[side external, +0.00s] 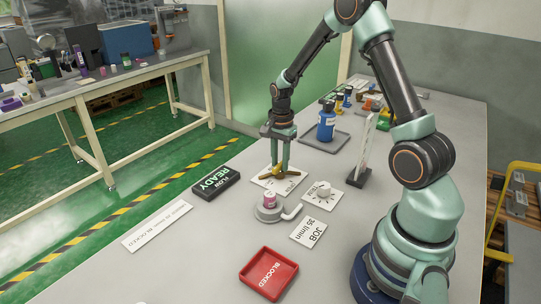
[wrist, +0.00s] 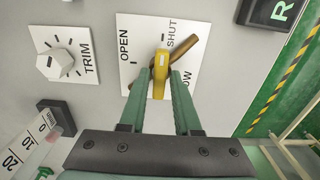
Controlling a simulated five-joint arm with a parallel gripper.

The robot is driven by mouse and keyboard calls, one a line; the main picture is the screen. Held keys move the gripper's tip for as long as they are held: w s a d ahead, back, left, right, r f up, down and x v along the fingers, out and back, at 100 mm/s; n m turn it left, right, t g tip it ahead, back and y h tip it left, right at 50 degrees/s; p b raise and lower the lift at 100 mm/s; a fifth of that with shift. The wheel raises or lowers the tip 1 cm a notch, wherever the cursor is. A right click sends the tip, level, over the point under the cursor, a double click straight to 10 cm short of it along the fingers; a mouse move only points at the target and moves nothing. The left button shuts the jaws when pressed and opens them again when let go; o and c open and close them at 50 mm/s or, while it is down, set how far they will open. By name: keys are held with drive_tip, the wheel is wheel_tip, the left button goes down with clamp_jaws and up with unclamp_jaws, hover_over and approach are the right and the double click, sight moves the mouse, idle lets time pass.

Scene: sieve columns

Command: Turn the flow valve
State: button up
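The flow valve's white plate (wrist: 130,68) is marked OPEN, SHUT and a partly hidden word ending in "OW". On it are a yellow handle piece (wrist: 160,72) and a brown-gold bar (wrist: 185,45) that slants toward the SHUT label. In the side external view the valve (side external: 268,175) lies under my gripper (side external: 280,167). In the wrist view my gripper (wrist: 160,72) points at the plate, with one green finger on each side of the yellow piece. The fingers are apart, with slim gaps beside it; contact at the tips is unclear.
A TRIM dial (side external: 323,190) sits close beside the valve. A round grey base with a pink-labelled piece (side external: 269,202) stands in front. A blue bottle (side external: 326,122) stands behind.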

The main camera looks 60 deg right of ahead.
clamp_jaws()
drive_tip(key=shift+n, duration=0.3)
drive_tip(key=n, duration=0.3)
drive_tip(key=shift+n, duration=0.3)
drive_tip(key=n, duration=0.4)
drive_tip(key=shift+n, duration=0.3)
drive_tip(key=n, duration=0.4)
drive_tip(key=shift+r+n, duration=0.1)
drive_tip(key=shift+n, duration=2.4)
